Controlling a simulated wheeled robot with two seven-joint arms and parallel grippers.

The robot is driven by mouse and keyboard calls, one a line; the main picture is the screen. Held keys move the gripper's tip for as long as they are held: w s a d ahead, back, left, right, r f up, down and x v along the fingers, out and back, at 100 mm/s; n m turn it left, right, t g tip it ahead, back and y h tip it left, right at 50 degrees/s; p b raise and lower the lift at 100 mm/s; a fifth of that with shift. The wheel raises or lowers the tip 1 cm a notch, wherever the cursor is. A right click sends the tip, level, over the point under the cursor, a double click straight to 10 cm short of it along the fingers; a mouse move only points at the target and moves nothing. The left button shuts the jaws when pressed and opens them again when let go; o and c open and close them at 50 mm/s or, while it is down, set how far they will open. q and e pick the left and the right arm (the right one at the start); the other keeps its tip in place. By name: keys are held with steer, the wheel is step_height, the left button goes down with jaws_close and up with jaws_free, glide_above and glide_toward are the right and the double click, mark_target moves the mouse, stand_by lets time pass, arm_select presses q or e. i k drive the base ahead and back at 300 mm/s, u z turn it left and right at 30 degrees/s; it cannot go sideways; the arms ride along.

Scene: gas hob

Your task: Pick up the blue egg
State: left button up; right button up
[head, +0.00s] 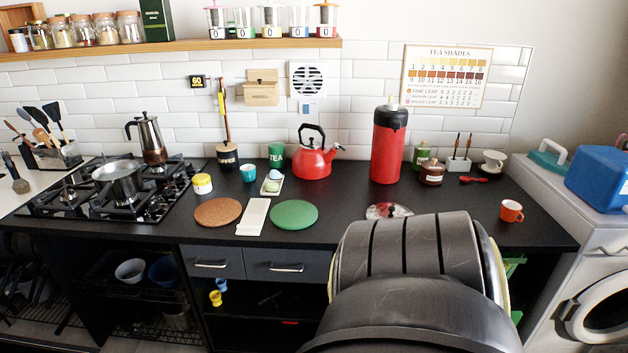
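A small pale tray (264,192) lies on the black counter, left of the red kettle. A pale bluish egg-shaped thing (275,174) is at its back edge, and a yellow-green rounded thing (271,186) is in front of it. The bluish one looks like the blue egg, but it is too small to be certain. Neither gripper shows in the head view. A large dark link of my own arm fills the lower right and hides part of the counter's front.
A red kettle (312,160), a green tea tin (277,155) and a teal cup (248,173) stand close to the tray. A brown round mat (218,212), a white board (253,217) and a green round mat (294,214) lie in front. A gas hob (75,207) is at left.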

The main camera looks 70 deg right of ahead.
mark_target(273, 175)
steer(key=k, duration=0.3)
steer(key=z, duration=0.95)
